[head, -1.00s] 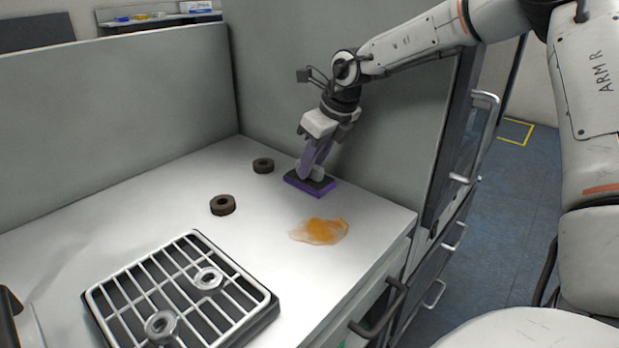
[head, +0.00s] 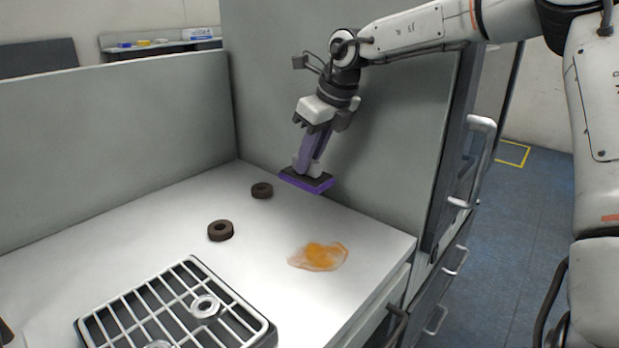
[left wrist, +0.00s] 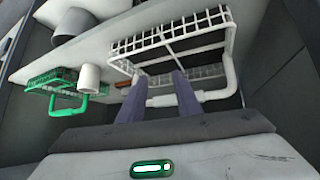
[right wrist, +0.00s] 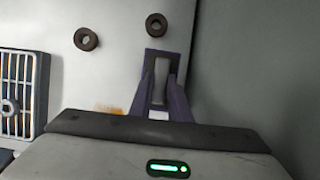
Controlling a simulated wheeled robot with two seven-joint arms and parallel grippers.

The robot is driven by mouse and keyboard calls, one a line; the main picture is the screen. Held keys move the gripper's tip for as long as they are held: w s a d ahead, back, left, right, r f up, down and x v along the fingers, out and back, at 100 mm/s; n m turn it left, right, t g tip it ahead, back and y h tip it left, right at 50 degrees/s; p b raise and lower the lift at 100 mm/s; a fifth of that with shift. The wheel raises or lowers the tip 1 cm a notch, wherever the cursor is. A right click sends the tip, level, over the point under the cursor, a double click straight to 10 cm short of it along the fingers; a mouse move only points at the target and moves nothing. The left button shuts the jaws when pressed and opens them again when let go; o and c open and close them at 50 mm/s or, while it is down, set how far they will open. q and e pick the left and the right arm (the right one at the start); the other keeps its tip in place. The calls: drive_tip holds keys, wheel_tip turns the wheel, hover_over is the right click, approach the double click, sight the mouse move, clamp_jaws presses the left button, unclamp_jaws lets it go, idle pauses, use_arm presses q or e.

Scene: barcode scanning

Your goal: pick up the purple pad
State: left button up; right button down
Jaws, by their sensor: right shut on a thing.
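The purple pad (head: 306,184) is a flat block with a dark top, a purple edge and a light grip on it. My right gripper (head: 305,166) is shut on that grip and holds the pad above the white counter, near the back wall. In the right wrist view the pad (right wrist: 153,52) shows beyond the fingertips, with its grip between the two purple fingers. My left gripper (left wrist: 159,78) shows only in the left wrist view. Its fingers are apart with nothing between them. The pad's underside is hidden.
An orange spill (head: 318,256) lies on the counter (head: 120,240). Two dark rings (head: 220,230) (head: 262,190) lie left of the pad. A metal grid rack (head: 180,310) stands at the front. White (left wrist: 170,40) and green (left wrist: 52,82) wire baskets are near my left gripper.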

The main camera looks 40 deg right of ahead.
drive_tip(key=s+a+b, duration=0.1)
drive_tip(key=a+b, duration=0.2)
drive_tip(key=a, duration=1.6)
drive_tip(key=shift+s+a+f, duration=0.15)
drive_tip(key=shift+s+a, duration=0.1)
drive_tip(key=shift+s, duration=0.1)
drive_tip(key=c, duration=2.2)
unclamp_jaws()
clamp_jaws()
